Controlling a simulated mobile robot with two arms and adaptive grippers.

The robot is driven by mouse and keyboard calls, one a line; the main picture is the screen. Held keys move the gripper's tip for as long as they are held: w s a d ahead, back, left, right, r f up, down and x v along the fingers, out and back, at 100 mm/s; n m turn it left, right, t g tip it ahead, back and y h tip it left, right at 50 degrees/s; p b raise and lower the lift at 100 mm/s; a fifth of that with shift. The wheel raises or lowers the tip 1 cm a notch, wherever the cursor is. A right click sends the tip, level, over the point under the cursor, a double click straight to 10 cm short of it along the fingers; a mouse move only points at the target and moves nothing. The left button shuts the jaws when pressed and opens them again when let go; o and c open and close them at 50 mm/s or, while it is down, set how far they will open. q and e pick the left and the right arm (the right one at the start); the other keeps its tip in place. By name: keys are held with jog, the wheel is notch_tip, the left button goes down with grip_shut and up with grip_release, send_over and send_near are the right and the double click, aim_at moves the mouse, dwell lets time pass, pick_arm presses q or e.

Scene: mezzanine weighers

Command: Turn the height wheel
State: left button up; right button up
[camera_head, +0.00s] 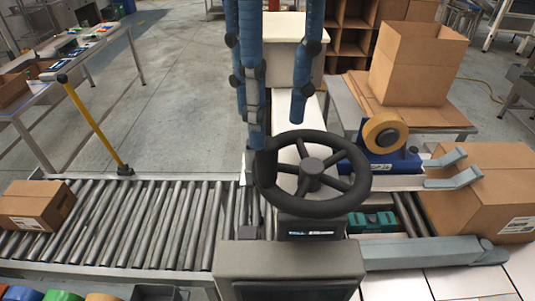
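The height wheel (334,208) is a black spoked handwheel, tilted, above a grey machine housing in the middle. My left gripper (264,168) is dark and sits at the wheel's left rim, below the blue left arm. It overlaps the rim in the picture; dark on dark, I cannot tell whether its fingers are closed around it. My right arm hangs in blue above the wheel's back edge, and no gripper fingers show at its lower end.
A roller conveyor (150,215) runs left to right, with a closed carton (38,204) at left and another (490,190) at right. A blue tape dispenser (388,158) stands right of the wheel. A yellow pole (92,122) leans at left. Open floor lies behind.

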aim_at(268, 164)
pick_arm(q)
notch_tip(268, 164, down, 7)
jog(key=shift+f+p, duration=0.1)
jog(key=shift+p, duration=0.95)
jog(key=shift+f, duration=0.6)
grip_shut()
